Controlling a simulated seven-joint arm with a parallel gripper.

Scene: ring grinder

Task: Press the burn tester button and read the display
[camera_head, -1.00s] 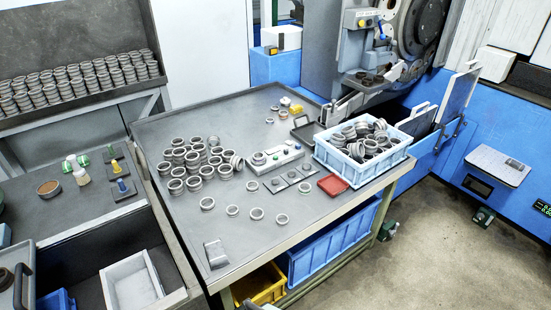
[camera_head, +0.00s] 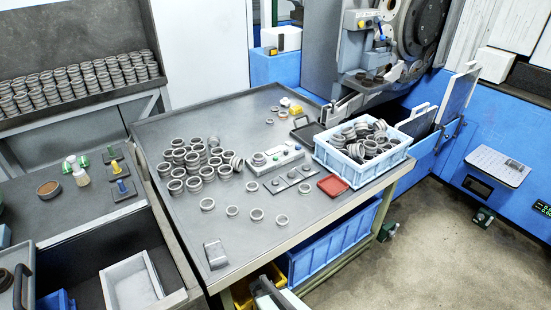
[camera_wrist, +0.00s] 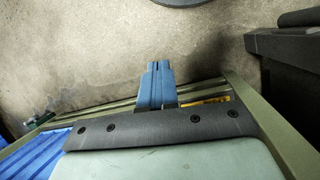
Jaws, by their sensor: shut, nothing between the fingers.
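The burn tester appears to be the long pale grey box (camera_head: 277,158) in the middle of the table in the head view. It carries a ring at its left end and small coloured buttons, one green and one blue. Its display is too small to read. My gripper (camera_wrist: 155,64) shows in the wrist view as two blue fingers shut together, empty, above the floor beside the table frame. In the head view part of my arm end (camera_head: 278,294) shows at the bottom edge, below the table's front edge and well apart from the tester.
The table (camera_head: 240,254) holds a pile of rings (camera_head: 195,160), a pale blue crate (camera_head: 360,168) of rings and a red tray (camera_head: 333,186). A blue bin (camera_head: 312,262) and a yellow bin (camera_head: 242,289) sit below it. The table's front left is mostly clear.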

